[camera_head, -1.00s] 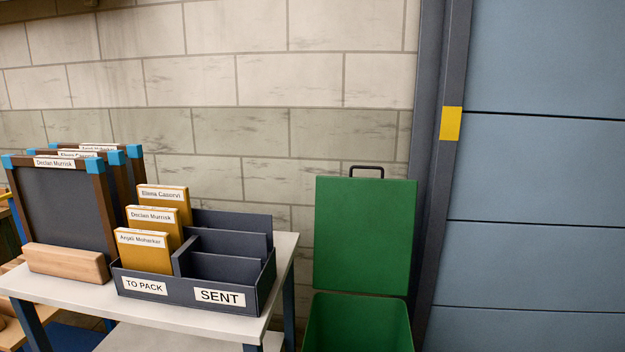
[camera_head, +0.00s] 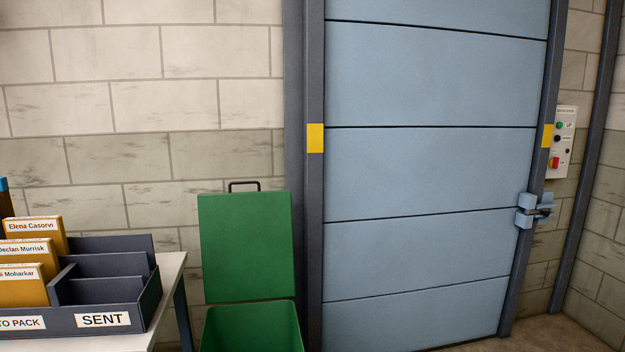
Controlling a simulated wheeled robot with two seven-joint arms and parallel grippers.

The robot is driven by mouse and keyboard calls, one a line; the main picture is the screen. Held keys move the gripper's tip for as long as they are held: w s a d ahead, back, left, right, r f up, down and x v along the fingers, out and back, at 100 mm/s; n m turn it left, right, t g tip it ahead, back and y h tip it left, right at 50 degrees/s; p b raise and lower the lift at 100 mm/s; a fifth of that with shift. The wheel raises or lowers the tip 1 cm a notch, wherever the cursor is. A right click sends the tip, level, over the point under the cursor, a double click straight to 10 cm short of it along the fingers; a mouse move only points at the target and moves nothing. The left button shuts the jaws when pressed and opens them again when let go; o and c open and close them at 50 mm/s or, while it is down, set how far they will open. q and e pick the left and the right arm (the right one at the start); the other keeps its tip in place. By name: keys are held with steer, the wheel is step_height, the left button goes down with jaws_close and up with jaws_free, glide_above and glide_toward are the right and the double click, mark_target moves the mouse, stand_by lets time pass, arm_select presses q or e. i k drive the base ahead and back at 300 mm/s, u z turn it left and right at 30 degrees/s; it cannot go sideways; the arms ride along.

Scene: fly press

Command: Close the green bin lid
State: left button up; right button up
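The green bin (camera_head: 252,330) stands on the floor at the bottom of the view, left of the middle, its lower part cut off by the frame edge. Its green lid (camera_head: 246,246) is open and stands upright at the back of the bin, in front of the block wall. A dark handle (camera_head: 243,185) sits on the lid's top edge. Neither of my grippers shows in the view.
A light table (camera_head: 168,285) stands left of the bin, close to it, carrying a dark sorter marked SENT (camera_head: 103,320) with yellow packets. A closed blue panelled door (camera_head: 430,170) is to the right, with a latch (camera_head: 532,208) and a control box (camera_head: 562,142).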

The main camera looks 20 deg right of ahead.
mark_target(247, 238)
steer(key=z, duration=0.5)
steer(key=i, duration=0.85)
steer(key=u, duration=0.65)
steer(key=i, duration=0.75)
steer(key=u, duration=0.75)
